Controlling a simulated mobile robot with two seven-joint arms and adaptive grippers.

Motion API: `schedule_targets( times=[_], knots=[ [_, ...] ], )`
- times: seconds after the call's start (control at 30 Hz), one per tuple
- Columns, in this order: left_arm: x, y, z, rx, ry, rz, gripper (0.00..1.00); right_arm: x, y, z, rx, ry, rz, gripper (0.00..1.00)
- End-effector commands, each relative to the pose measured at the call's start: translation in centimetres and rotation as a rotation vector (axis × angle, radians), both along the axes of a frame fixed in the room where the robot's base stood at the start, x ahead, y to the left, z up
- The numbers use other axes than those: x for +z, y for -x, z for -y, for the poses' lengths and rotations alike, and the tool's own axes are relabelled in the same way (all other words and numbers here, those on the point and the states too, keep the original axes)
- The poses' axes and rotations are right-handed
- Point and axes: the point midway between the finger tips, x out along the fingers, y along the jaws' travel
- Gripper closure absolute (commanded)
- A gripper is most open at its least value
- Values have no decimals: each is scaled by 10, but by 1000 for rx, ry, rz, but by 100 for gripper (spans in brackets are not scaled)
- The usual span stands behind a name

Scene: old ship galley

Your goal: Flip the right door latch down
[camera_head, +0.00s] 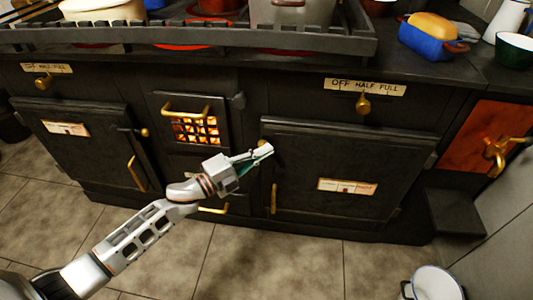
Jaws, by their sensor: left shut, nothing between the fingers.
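The right oven door (350,150) is a large black door in the stove front, and it looks closed. A vertical brass handle (273,198) is on its left side, and a label plate (347,187) is lower on its face. My left gripper (264,151) is shut and empty at the upper left edge of this door, above the handle. A small brass bit of the latch (262,143) shows just behind the fingertips. The fingers cover most of it, so I cannot tell its angle or whether they touch it. My right gripper is not in view.
The left oven door (80,150) has its own brass handle (136,174). A small firebox door (190,125) glows between the ovens. Pots stand behind the stove's rail (200,38). A brass tap (497,150) is at right, a white bucket (433,284) on the floor. Tiled floor in front is mostly clear.

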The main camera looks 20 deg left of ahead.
Motion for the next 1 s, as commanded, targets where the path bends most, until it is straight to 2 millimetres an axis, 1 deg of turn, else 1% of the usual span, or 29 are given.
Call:
schedule_targets(
  times=[0.27, 0.67, 0.87, 1.0],
  knots=[
    [0, 0, -1, 0, -1, 1, 100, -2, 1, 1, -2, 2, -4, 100],
    [-5, 2, -9, 1, -1, 0, 100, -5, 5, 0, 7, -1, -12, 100],
    [-12, 4, -16, 2, -2, -2, 100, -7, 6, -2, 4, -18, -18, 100],
    [-21, 7, -23, 2, -2, -5, 100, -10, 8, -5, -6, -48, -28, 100]
  ],
)
